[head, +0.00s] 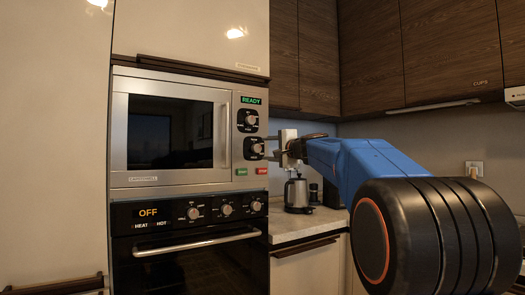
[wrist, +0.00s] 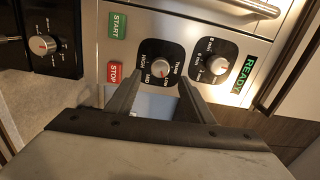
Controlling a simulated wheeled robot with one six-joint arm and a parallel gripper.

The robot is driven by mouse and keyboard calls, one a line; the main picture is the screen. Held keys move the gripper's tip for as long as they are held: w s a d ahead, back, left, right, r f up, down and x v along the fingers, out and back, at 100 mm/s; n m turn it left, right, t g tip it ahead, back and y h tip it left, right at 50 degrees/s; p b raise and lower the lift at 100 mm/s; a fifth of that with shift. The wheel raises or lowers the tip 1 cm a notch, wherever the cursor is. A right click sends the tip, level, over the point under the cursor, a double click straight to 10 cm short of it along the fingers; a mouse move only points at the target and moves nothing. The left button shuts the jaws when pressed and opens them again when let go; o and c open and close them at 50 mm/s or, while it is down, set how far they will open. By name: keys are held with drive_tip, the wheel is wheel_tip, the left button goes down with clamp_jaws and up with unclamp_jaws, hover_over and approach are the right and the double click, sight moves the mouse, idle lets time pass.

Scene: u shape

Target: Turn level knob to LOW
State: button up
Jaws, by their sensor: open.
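The level knob (head: 257,148) is the lower of two knobs on the right-hand panel of the built-in microwave (head: 170,135). In the wrist view the knob (wrist: 160,68) is a small silver dial on a black plate with HIGH and MID readable beside it. Its pointer setting is too small to tell for sure. My gripper (head: 272,147) is in front of the panel at the knob's height, just to its right. In the wrist view my gripper (wrist: 159,86) is open, with its fingertips spread on either side of the knob. I see no clear contact with it.
Another knob (wrist: 219,66) is close by, beside the READY display (wrist: 245,74). Green START (wrist: 117,26) and red STOP (wrist: 113,72) buttons lie near the level knob. An oven (head: 190,245) is below. A kettle (head: 297,193) stands on the counter (head: 290,228).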

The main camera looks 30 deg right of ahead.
drive_tip(key=s, duration=1.1)
drive_tip(key=shift+d+f, duration=0.15)
drive_tip(key=shift+d, duration=0.15)
drive_tip(key=s+a+f+n+g+y, duration=0.1)
drive_tip(key=s+a+f+n+g, duration=0.4)
drive_tip(key=a+f, duration=0.7)
drive_tip(key=s+a+f+n+g+y, duration=0.25)
drive_tip(key=s+a+f, duration=0.55)
drive_tip(key=f, duration=0.5)
drive_tip(key=s+a+f+n+g+h, duration=0.1)
drive_tip(key=s+f+n+g+h, duration=0.1)
drive_tip(key=s+f, duration=0.9)
drive_tip(key=s+a+f+n+g+h, duration=0.2)
drive_tip(key=s+f+n+g, duration=0.2)
drive_tip(key=f, duration=1.1)
drive_tip(key=s+n, duration=0.3)
drive_tip(key=s, duration=0.3)
drive_tip(key=shift+s+a+f, duration=0.15)
drive_tip(key=shift+s+f, duration=0.05)
drive_tip(key=shift+s, duration=0.2)
drive_tip(key=shift+h, duration=0.25)
